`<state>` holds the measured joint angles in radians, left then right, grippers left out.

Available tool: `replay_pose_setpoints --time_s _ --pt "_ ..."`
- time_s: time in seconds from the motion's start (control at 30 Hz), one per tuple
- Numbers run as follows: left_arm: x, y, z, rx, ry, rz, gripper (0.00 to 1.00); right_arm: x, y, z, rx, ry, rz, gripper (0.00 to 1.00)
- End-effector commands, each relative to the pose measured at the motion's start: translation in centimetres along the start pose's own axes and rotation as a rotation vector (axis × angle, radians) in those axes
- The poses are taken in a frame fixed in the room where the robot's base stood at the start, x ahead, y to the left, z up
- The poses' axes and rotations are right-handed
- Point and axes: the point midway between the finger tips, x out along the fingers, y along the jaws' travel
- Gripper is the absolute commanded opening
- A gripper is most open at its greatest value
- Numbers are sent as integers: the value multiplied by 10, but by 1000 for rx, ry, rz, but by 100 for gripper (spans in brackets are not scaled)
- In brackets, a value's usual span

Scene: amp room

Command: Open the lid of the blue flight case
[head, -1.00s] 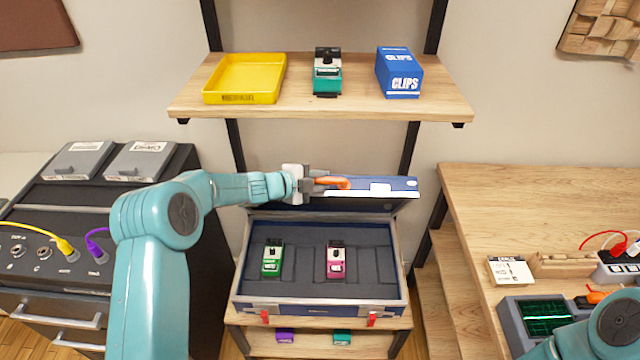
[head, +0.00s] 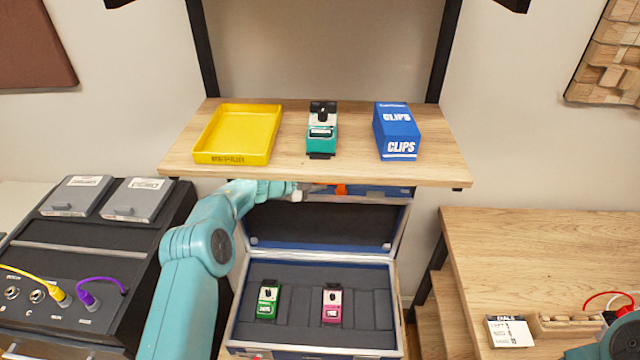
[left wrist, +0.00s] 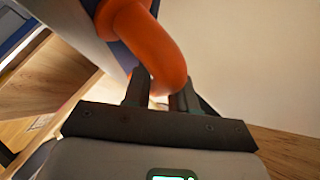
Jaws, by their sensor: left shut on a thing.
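The blue flight case (head: 245,318) stands below the wooden shelf, with its dark foam inside showing. Its lid (head: 325,224) is raised, tilted up at the back, with its dark lining facing me. The lid's top edge is partly hidden under the shelf. My left gripper (head: 318,189) is at the lid's upper edge, partly hidden by the shelf. In the left wrist view, my left gripper (left wrist: 157,95) is shut on the orange handle (left wrist: 150,48) of the lid. My right gripper is not in view; only part of that arm shows at the lower right.
The wooden shelf (head: 440,172) hangs just above the lid and my left gripper. It bears a yellow tray (head: 240,133), a teal pedal (head: 322,130) and a blue clips box (head: 397,132). A green pedal (head: 268,300) and a pink pedal (head: 332,303) sit in the case.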

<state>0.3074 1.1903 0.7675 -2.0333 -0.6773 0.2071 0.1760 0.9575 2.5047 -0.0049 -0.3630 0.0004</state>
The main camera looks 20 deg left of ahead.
Motion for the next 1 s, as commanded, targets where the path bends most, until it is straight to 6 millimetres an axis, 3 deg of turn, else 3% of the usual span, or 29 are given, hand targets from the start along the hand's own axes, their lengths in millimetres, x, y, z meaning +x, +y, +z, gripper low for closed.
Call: replay_pose_setpoints --time_s 0.63,0.67,0.7,1.0 --pt "2 -2 3 1 3 2 0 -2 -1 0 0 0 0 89" --pt "2 -2 3 1 3 2 32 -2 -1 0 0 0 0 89" --pt "2 -2 3 1 3 2 45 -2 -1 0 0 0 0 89" --pt "4 -2 4 0 2 4 46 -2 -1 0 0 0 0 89"
